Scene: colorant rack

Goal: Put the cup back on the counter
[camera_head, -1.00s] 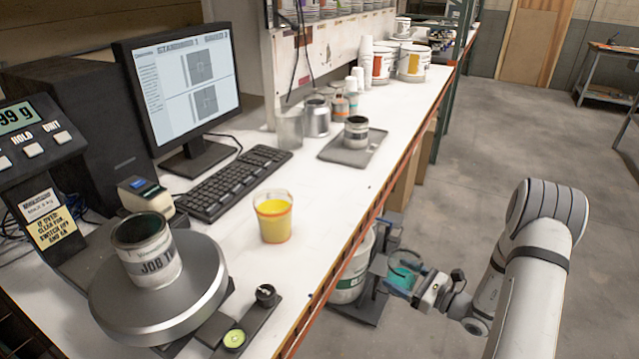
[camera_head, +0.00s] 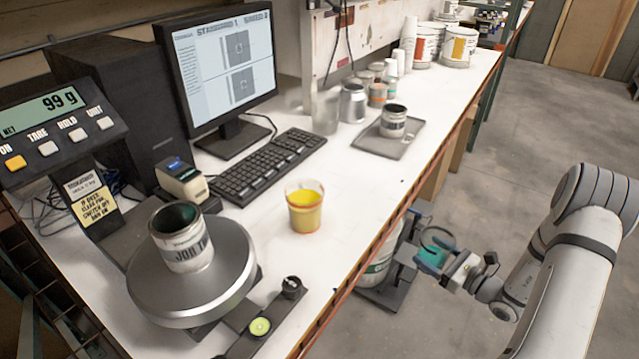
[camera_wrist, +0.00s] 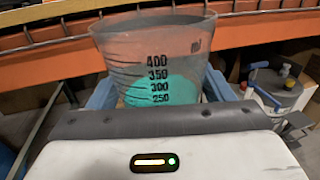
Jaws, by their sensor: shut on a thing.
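The clear cup (camera_wrist: 155,65) has black volume marks and holds teal liquid. It also shows in the head view (camera_head: 434,247), beside the counter's front edge and below the level of its top. My gripper (camera_head: 446,262) is shut on the cup, which looks about upright. The wrist view shows my gripper's jaws (camera_wrist: 157,98) on both sides of the cup. The white counter (camera_head: 372,190) runs away from me on the left, with an orange front edge.
A yellow-filled cup (camera_head: 304,208) stands on the counter. A scale (camera_head: 195,285) bears a JOB TINT can (camera_head: 181,238). A tray (camera_head: 399,145) with a small can lies further back. A bucket (camera_head: 378,265) stands below the counter. Open counter lies between yellow cup and tray.

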